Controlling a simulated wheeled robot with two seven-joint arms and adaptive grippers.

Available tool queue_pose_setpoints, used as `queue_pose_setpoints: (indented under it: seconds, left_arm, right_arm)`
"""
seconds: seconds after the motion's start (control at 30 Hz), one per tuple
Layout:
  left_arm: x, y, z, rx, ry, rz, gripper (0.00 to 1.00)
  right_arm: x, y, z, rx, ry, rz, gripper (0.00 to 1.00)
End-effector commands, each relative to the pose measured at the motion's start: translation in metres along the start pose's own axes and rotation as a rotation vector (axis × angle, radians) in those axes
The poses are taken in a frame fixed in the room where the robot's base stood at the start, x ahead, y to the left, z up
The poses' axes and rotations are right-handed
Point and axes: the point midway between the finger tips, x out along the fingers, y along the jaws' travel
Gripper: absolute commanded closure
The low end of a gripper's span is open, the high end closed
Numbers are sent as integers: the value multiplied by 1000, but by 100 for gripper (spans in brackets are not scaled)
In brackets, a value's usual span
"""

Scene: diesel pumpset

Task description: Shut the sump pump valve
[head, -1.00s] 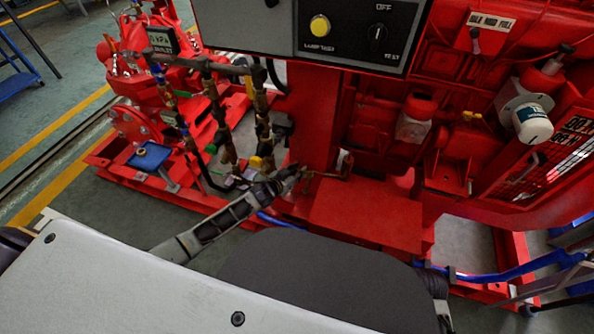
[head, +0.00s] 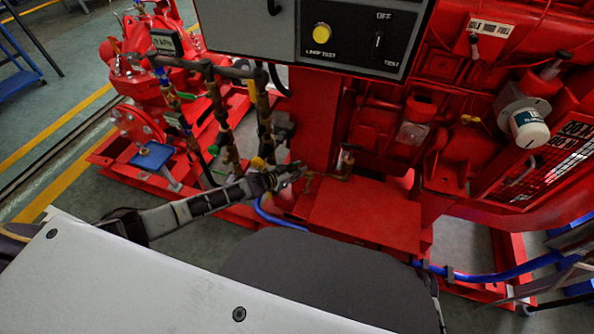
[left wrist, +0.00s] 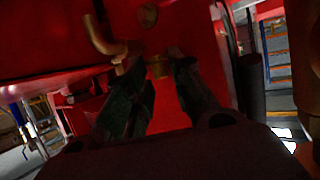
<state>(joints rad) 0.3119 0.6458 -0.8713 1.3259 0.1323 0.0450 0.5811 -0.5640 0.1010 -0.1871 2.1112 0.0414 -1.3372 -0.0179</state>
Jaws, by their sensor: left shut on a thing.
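The sump pump valve appears to be the small brass fitting (head: 312,178) on a short brass pipe (head: 340,166) at the red engine's base, left of a red box. My left gripper (head: 294,172) reaches it from the left, with its fingertips at the fitting. In the left wrist view the two dark fingers (left wrist: 165,72) are on either side of a small brass piece (left wrist: 158,67) and shut on it. The fingers hide part of the valve, and the dark picture does not show how its handle is turned. My right gripper is not in view.
The red box (head: 365,215) stands just right of the valve. Vertical pipes with brass valves (head: 225,135) stand left of it, and a grey control panel (head: 355,35) hangs above. A blue hose (head: 275,218) runs low beneath my left gripper. Open floor (head: 60,110) lies left.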

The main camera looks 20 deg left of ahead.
Motion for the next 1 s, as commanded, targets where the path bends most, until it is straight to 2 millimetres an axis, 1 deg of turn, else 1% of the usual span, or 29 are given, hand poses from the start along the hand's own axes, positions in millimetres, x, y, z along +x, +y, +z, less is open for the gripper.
queue_pose_setpoints:
  seconds: [0.03, 0.63, 0.67, 0.73, 1.0]
  left_arm:
    - [4, 9, -10, 0, 19, 23, 100]
    - [3, 3, -8, 10, 15, 50, 100]
    - [3, 3, -8, 10, 15, 50, 74]
    - [3, 3, -8, 11, 14, 50, 65]
    - [1, -1, -4, 13, 7, 44, 65]
  right_arm:
    - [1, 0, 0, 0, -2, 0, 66]
    - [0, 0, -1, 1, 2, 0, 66]
    - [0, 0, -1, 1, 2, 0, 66]
    - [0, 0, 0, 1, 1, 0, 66]
    - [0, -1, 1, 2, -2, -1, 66]
